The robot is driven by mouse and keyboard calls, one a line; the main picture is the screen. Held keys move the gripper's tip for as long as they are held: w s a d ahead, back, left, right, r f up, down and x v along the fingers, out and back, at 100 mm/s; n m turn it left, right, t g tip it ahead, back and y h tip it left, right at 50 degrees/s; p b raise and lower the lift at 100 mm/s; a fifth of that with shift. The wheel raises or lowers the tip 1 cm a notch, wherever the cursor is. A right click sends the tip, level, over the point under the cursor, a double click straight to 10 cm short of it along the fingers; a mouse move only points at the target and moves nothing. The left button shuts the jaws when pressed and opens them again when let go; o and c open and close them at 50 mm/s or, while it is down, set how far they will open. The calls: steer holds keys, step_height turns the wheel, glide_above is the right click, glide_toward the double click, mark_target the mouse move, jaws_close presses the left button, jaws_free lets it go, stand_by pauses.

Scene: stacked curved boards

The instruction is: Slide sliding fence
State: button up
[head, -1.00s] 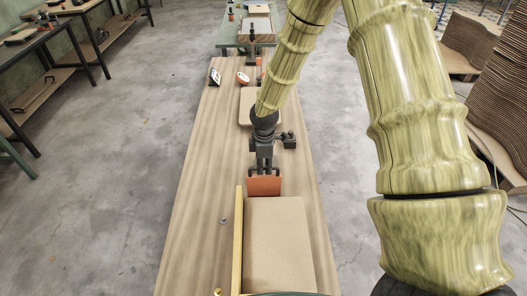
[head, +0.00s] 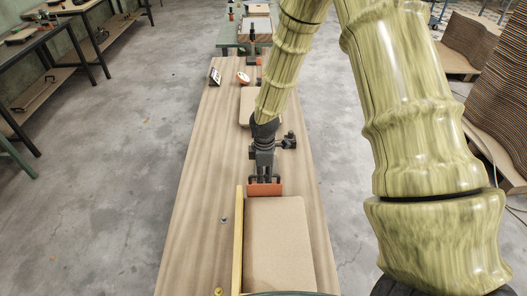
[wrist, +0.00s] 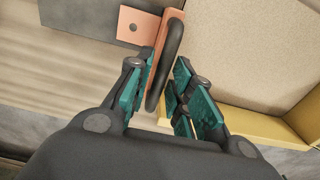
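The orange fence plate (head: 265,190) stands across the far end of a tan board (head: 279,240) on the long bench. In the wrist view it is a narrow upright orange strip (wrist: 157,55) with a long black handle (wrist: 171,62) along its right side. My gripper (head: 265,180) is just above and beyond the plate in the head view. In the wrist view, my gripper's teal finger pads (wrist: 158,92) are spread on either side of the handle and plate. Small gaps show, and I see no firm grip. The lower handle end is between the pads.
A yellow rail (head: 239,242) runs along the board's left side. The wooden bench top (head: 200,195) is mostly clear to the left. A second tan board (head: 246,108) and small items, including an orange-and-white disc (head: 243,78), are farther back.

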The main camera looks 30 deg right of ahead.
steer(key=shift+o, duration=0.2)
steer(key=shift+r+p, duration=3)
steer(key=shift+r, duration=0.55)
steer(key=shift+d+f, duration=0.1)
